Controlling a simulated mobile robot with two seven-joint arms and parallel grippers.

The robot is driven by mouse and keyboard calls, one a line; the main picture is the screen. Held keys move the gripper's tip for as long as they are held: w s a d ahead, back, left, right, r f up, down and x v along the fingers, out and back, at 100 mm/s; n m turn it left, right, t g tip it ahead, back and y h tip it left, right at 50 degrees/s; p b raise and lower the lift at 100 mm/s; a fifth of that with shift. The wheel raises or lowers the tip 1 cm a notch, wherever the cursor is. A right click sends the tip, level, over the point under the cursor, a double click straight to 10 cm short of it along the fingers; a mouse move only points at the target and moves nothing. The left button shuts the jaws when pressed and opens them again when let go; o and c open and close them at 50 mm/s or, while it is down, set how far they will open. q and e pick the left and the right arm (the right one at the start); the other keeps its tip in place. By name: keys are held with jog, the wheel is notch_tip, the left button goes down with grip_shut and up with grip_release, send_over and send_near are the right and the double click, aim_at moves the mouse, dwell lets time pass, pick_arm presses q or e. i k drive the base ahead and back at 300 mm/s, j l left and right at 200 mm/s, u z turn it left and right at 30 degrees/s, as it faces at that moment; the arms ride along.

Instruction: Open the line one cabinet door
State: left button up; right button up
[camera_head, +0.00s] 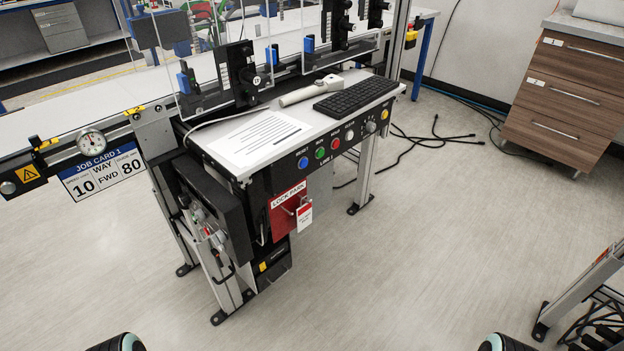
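The line one station has a panel labelled LINE 1 (345,138) with coloured buttons along its front edge. Under it hangs a black cabinet (262,192). A red LOCK PARK plate (284,215) with a red padlock and white tag (304,216) is on its front. A thick black panel (215,205) stands at the cabinet's left, with small coloured items beside it. I cannot tell whether this panel is the door or whether the door is open. Dark rounded parts of my two arms show at the bottom edge. Neither gripper's fingers are in view.
A white worktop holds a paper sheet (262,137), a scanner (311,90) and a black keyboard (356,95). A conveyor with a JOB CARD 1 sign (102,173) runs left. Wooden drawers (570,85) stand back right. Cables lie behind the station; the floor in front is clear.

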aim_at(320, 182)
jog(key=i+l+u, duration=0.45)
jog(key=u, duration=0.15)
jog(key=i+l+u, duration=0.1)
jog(key=l+u, duration=0.3)
jog(key=l, duration=0.15)
jog(key=l+u, duration=0.45)
jog(key=l, duration=0.15)
